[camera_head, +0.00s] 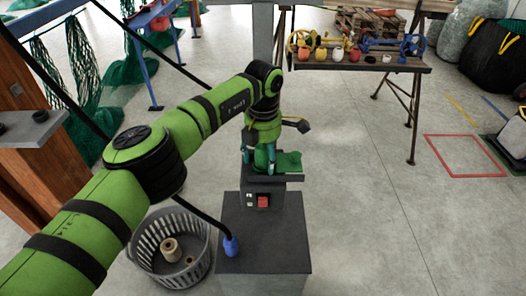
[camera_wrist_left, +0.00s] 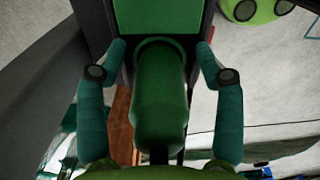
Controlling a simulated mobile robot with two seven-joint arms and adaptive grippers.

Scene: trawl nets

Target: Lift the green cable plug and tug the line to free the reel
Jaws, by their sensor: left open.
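The green cable plug (camera_wrist_left: 160,95) stands out from a dark housing in the left wrist view, a thick rounded green body. My left gripper (camera_head: 259,155) is open above the grey pedestal in the head view. In the wrist view its two teal fingers (camera_wrist_left: 161,60) lie on either side of the plug, with visible gaps. In the head view the arm and fingers largely hide the plug, and a flat green part (camera_head: 289,161) shows beside them. I cannot tell which thing is the reel. My right gripper is not in view.
The grey pedestal (camera_head: 262,230) carries a dark box with a red switch (camera_head: 263,202). A blue connector (camera_head: 231,246) on a black cable is at its left edge. A grey basket (camera_head: 143,262) holding spools stands left. A cluttered bench (camera_head: 350,64) is behind; floor right is mostly clear.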

